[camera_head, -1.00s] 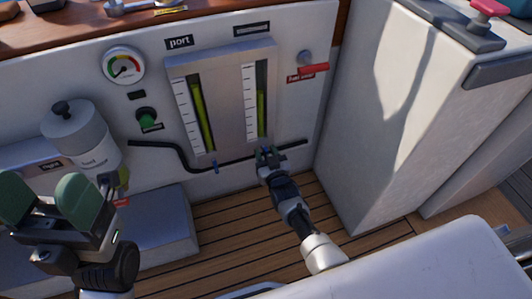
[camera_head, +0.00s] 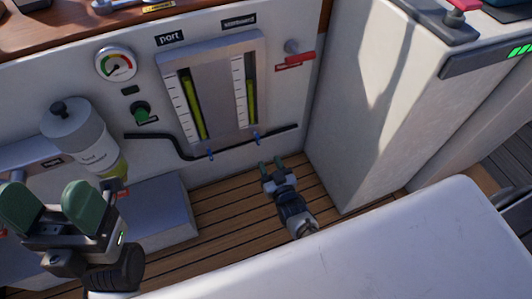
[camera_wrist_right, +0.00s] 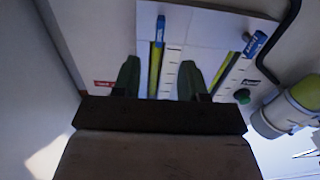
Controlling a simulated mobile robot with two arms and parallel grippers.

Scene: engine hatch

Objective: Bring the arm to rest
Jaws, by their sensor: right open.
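My right gripper (camera_head: 271,165) is open and empty, above the wooden floor and in front of the white panel. In the right wrist view its two green fingertips (camera_wrist_right: 158,70) stand apart with nothing between them. Beyond them are two blue valve handles on the black pipe, the right one (camera_head: 257,138) and the left one (camera_head: 210,154); the gripper is apart from both. My left gripper (camera_head: 50,207) is open and empty at the lower left, its green pads spread.
The panel carries a sight-gauge plate (camera_head: 215,95), a round dial (camera_head: 116,64), a green knob (camera_head: 140,110) and a red-handled lever (camera_head: 301,58). A white cabinet (camera_head: 365,110) stands right. Wooden floor (camera_head: 235,212) is clear around the right gripper.

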